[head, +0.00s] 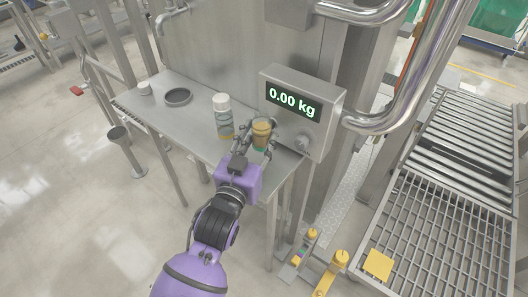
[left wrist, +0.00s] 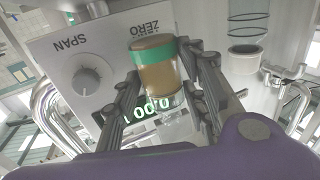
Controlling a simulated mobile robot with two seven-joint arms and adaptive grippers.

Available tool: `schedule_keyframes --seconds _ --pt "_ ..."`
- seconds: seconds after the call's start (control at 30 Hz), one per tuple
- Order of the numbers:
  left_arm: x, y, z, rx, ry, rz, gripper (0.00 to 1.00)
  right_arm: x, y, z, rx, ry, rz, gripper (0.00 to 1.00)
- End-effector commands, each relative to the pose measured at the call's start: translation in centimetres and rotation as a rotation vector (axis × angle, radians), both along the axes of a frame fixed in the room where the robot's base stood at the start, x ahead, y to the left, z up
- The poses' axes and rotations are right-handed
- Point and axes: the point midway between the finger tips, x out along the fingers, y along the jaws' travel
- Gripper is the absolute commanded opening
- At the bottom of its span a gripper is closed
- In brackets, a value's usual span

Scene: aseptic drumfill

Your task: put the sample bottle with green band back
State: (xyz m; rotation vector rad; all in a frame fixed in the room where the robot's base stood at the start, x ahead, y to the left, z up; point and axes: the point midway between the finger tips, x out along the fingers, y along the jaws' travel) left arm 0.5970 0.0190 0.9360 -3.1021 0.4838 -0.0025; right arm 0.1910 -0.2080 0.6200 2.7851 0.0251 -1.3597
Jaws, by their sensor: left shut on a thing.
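The sample bottle with green band (left wrist: 160,76) is a small clear bottle with tan-brown showing inside it and a green band around it. My left gripper (left wrist: 165,88) is shut around its sides in the left wrist view. In the head view the bottle (head: 261,130) shows between the fingers of the left gripper (head: 253,141), in front of the weight display and near the right end of the steel table (head: 190,128). The gripper partly hides it. I cannot tell whether its base touches the table. My right gripper is out of view.
A white-capped bottle (head: 222,115) stands just left of the held one. A dark round dish (head: 178,96) and a small white jar (head: 144,88) sit farther left. The weight display (head: 297,104) reads 0.00 kg. A thick steel pipe (head: 405,85) rises at right.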

Motion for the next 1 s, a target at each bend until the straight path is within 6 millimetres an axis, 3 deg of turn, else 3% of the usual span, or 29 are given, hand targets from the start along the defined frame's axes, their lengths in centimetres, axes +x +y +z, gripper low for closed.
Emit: schedule_keyframes --seconds 0.23,0.4,0.87,0.9,1.0 --pt "0.3 -1.6 -1.9 -0.002 0.001 -0.001 0.15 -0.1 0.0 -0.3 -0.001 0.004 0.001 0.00" --pt "0.2 -1.4 -4.3 0.000 0.000 0.000 0.15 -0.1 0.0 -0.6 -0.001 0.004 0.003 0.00" --pt "0.2 -1.4 -5.0 -0.001 -0.002 0.000 0.15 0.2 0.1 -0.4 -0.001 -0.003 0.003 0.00" --pt "0.2 -1.4 -5.0 0.000 -0.001 0.000 0.44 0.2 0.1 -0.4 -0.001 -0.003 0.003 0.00" --pt "0.2 -1.4 -4.9 0.000 -0.001 0.000 0.57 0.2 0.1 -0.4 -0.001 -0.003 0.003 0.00"
